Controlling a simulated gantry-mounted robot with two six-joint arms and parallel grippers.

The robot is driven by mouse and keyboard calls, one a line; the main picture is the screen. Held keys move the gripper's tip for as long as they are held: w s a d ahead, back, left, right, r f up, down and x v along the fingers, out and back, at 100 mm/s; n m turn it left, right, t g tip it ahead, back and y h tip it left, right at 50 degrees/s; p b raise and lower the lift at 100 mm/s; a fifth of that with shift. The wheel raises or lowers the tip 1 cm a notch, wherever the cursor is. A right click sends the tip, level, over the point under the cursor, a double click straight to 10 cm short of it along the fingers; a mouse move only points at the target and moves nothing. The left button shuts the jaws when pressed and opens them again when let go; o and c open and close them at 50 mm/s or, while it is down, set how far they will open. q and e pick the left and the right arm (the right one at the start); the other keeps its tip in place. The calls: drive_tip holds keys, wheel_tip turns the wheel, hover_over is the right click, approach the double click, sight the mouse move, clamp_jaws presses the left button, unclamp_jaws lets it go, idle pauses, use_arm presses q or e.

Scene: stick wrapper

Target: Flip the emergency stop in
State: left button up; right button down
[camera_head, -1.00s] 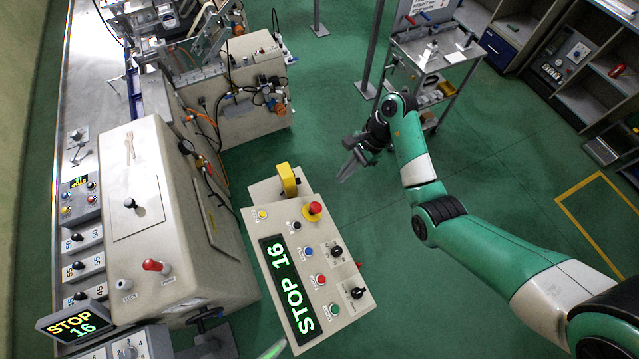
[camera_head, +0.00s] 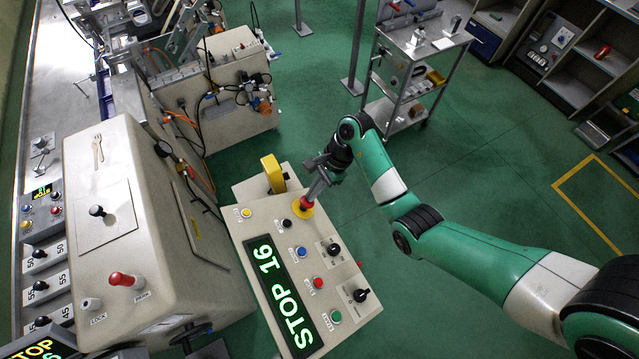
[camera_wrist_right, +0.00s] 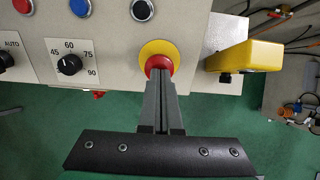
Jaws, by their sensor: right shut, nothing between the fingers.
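The emergency stop is a red mushroom button (camera_head: 304,203) on a round yellow base, at the upper right corner of the grey control panel (camera_head: 265,222). It also shows in the right wrist view, where the red button (camera_wrist_right: 158,62) sits in its yellow ring (camera_wrist_right: 171,50). My right gripper (camera_head: 310,197) is shut and empty, with its fingertips at the button, apparently touching it. The fingers cover part of the button in the right wrist view. Whether the button is pressed in, I cannot tell. My left gripper is not in view.
A yellow block (camera_head: 273,174) stands behind the button. Black, blue, red and green buttons and two black knobs share the panel. The lit display (camera_head: 277,295) reads STOP 16. A large grey machine (camera_head: 140,230) stands to the left.

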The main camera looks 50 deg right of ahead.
drive_tip(key=shift+f, duration=0.2)
drive_tip(key=shift+b+x, duration=0.4)
drive_tip(key=shift+x, duration=0.65)
